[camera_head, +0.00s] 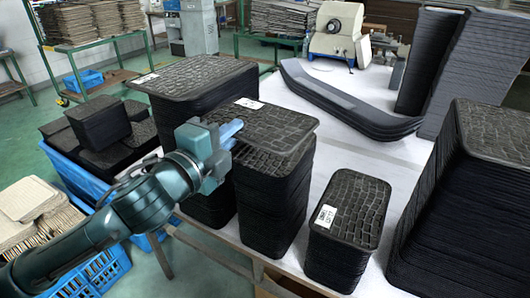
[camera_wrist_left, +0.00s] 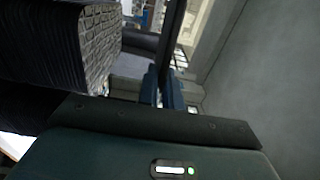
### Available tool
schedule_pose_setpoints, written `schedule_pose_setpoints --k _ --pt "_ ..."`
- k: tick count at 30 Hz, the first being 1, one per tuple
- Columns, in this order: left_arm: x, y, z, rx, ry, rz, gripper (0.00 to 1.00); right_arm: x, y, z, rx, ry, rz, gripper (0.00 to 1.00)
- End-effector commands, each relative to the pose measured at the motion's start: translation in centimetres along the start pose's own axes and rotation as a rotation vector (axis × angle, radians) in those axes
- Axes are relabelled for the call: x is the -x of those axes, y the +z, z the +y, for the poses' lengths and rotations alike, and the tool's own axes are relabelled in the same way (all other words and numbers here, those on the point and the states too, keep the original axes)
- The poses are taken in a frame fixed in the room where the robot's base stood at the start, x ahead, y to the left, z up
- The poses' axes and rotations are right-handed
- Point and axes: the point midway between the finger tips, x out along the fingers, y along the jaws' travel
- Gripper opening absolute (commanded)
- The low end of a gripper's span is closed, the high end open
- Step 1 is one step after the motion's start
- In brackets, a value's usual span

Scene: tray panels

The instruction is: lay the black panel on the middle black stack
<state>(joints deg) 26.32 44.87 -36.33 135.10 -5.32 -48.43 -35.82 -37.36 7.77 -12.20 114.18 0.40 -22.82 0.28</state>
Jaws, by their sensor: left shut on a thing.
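The black panel (camera_head: 275,126) has a cobbled pattern and a white label near its far left corner. In the head view it lies roughly level over the middle black stack (camera_head: 272,195), its edges reaching slightly past the stack's sides. I cannot tell whether it touches the stack. My left gripper (camera_head: 232,132) is shut on the panel's left edge. In the left wrist view, my left gripper's fingers (camera_wrist_left: 162,88) close on the thin dark panel (camera_wrist_left: 177,35), seen nearly edge-on. My right gripper is not in view.
A taller black stack (camera_head: 190,80) stands close behind and left. A small labelled stack (camera_head: 345,215) is at front right, a large one (camera_head: 450,210) at far right. Curved black parts (camera_head: 345,105) lie behind on the white table (camera_head: 400,150). Blue crates (camera_head: 90,180) stand left.

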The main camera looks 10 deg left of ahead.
Motion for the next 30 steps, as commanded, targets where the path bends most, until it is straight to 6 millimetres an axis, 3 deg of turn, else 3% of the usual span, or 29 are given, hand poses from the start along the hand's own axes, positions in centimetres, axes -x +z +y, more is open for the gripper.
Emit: schedule_pose_setpoints --k 6,18,30 --pt "0.0 0.0 4.1 0.005 0.006 0.002 0.00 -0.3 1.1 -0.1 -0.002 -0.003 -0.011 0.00" --pt "0.0 0.0 8.9 0.004 0.003 0.001 0.00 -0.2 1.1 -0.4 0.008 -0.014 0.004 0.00" --pt "0.0 0.0 9.8 0.002 0.000 0.002 0.00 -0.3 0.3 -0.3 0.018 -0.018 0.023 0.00"
